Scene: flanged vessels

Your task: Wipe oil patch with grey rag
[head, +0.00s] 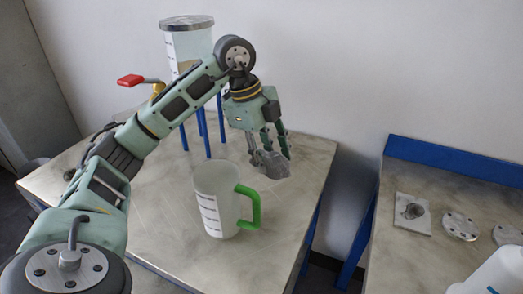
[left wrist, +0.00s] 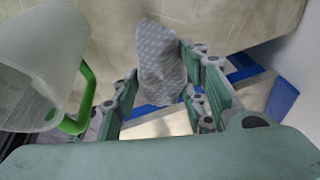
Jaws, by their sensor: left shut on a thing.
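My left gripper (head: 268,148) is shut on the grey rag (head: 273,164), low over the right part of the near table (head: 160,225). In the left wrist view, the patterned grey rag (left wrist: 160,55) sticks out between the fingers. I cannot tell from these views whether the rag touches the table top. I cannot make out a clear oil patch; the table top has vague darker smudges, and the rag and gripper hide part of it. My right gripper is not in view.
A whitish jug (head: 212,205) with a green handle (head: 252,207) stands just left of the rag. A clear vessel (head: 188,45) on blue legs is behind my arm. Right of a gap, another table holds a white square (head: 404,222), flanges (head: 460,226) and a white container (head: 503,272).

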